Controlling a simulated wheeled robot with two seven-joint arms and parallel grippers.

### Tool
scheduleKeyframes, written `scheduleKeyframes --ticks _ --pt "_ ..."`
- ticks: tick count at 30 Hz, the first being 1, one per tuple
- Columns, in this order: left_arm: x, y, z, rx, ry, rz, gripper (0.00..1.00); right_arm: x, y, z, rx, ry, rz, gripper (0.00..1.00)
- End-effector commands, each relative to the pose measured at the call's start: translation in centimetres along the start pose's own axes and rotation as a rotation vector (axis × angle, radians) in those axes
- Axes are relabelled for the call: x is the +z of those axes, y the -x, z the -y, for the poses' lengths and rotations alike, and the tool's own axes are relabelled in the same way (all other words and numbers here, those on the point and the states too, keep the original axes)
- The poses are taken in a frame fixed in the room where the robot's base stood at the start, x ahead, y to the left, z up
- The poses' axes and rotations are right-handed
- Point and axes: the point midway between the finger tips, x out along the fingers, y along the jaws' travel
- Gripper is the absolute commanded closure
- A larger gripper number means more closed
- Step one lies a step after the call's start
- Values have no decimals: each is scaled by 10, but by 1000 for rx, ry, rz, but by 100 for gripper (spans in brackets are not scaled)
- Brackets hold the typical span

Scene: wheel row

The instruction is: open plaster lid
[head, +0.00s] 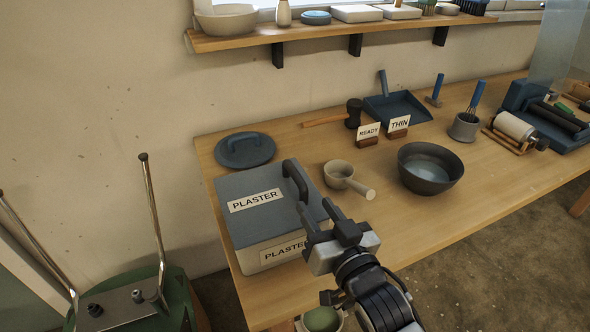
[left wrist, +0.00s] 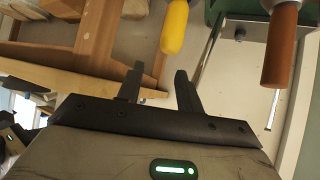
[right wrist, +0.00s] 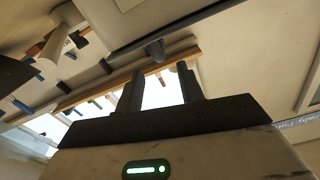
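The plaster box (head: 262,256) is a pale bin at the table's left end, with a PLASTER label on its front. Its grey lid (head: 238,186) lies flat on top and has a dark bar handle (head: 296,180) near its right side. My right gripper (head: 318,208) is just in front and to the right of the handle, apart from it. Its two fingers are spread with nothing between them. In the right wrist view the handle (right wrist: 154,50) shows beyond the fingertips (right wrist: 160,72). My left gripper (left wrist: 158,78) is open and empty in its wrist view; the head view does not show it.
A round dark lid (head: 245,150) lies behind the box. A pale handled cup (head: 340,172) and a dark bowl (head: 430,168) stand to the right. A wall shelf (head: 330,30) runs above. A green stool (head: 130,300) with upright metal legs is at the lower left.

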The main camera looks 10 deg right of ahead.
Motion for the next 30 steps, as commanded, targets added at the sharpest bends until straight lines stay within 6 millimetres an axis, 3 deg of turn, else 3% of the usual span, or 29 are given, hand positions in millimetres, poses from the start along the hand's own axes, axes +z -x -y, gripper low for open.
scheduleKeyframes --ticks 9,15,28,30 --pt "-6 3 1 -2 -1 -6 64 -1 -70 0 0 1 0 62" --pt "-11 1 3 -6 -3 -16 64 0 -96 0 0 1 2 62" --pt "-10 0 3 -8 -2 -14 64 1 -104 0 0 0 2 62" --pt "-10 0 3 -8 -1 -13 64 1 -104 0 0 0 2 82"
